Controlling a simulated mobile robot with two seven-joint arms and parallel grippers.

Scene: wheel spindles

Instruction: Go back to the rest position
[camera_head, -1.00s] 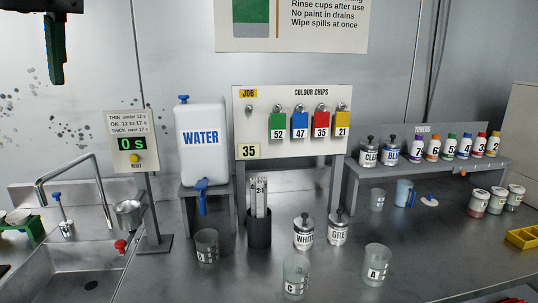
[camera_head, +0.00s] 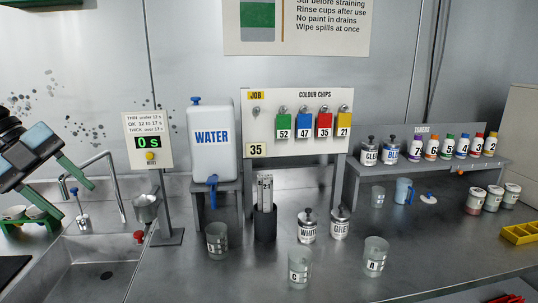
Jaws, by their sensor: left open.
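My left gripper (camera_head: 76,202) is at the left edge of the head view, its two green fingers spread apart and pointing down to the right. My right gripper is out of view.
A tap (camera_head: 105,180), a metal cup with a handle (camera_head: 145,207) and a timer sign (camera_head: 149,143) stand near the gripper. A water tank (camera_head: 211,140), beakers (camera_head: 299,268) and paint tins (camera_head: 339,223) are further right.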

